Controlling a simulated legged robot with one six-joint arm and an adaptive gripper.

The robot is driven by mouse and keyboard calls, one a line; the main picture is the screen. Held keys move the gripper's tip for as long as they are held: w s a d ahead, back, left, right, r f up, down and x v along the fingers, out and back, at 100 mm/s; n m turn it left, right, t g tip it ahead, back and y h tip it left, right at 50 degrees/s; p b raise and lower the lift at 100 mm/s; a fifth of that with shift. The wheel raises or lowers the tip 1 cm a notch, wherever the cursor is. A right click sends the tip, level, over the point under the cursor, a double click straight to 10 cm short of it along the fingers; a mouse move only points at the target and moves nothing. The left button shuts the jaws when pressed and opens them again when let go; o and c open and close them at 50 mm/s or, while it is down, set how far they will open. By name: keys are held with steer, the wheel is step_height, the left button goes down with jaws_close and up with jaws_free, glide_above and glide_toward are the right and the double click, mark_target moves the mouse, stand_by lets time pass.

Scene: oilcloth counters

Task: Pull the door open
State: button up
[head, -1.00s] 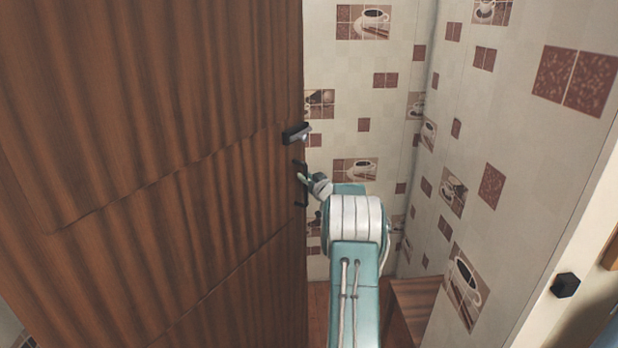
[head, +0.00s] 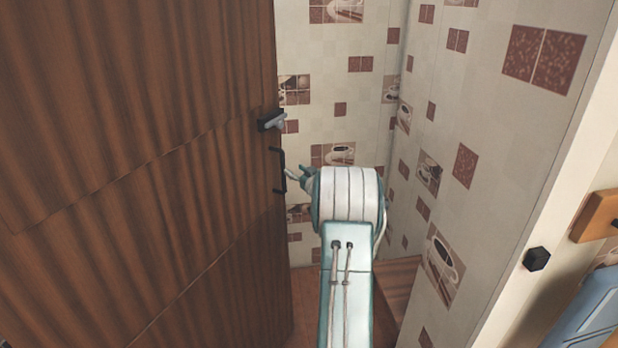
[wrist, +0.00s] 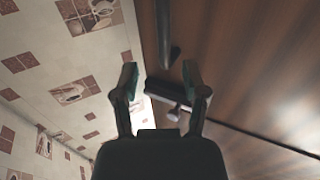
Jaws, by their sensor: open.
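The brown wooden door (head: 140,170) fills the left of the head view and stands open, its free edge beside a gap onto a tiled space. A dark bar handle (head: 279,171) is near that edge, below a small dark latch (head: 271,121). My gripper (head: 291,174) is open, just right of the bar handle and seemingly apart from it; its fingertips are small there. In the wrist view my gripper (wrist: 160,75) shows two spread fingers with nothing clasped. The bar handle (wrist: 163,35) lies beyond the fingertips, and the latch (wrist: 163,92) appears between the fingers.
Tiled walls (head: 345,105) with coffee-cup pictures close in behind and to the right of my arm. A pale frame edge with a black knob (head: 537,259) stands at right. A wooden piece and a blue object (head: 590,310) are at the far right. Brown floor shows low down.

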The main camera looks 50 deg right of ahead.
steer(key=v, duration=0.5)
steer(key=shift+s+d, duration=0.1)
steer(key=shift+s, duration=0.1)
steer(key=w+a+r+g, duration=0.15)
steer(key=a+r, duration=0.25)
steer(key=a, duration=0.4)
steer(key=a+r+g+h, duration=0.15)
steer(key=a+r, duration=0.25)
steer(key=a, duration=0.4)
steer(key=a+r+g+y, duration=0.15)
steer(key=a+r, duration=0.25)
steer(key=a, duration=0.5)
steer(key=s+a+f+n+g+y, duration=0.1)
steer(key=s+a+f+g+y, duration=0.1)
steer(key=s+a, duration=0.9)
steer(key=s+a+f+n+g+y, duration=0.2)
steer(key=s+a+f+g+y, duration=0.1)
steer(key=s+a, duration=0.9)
steer(key=a+f+g, duration=0.1)
steer(key=a+g, duration=0.1)
steer(key=a, duration=0.1)
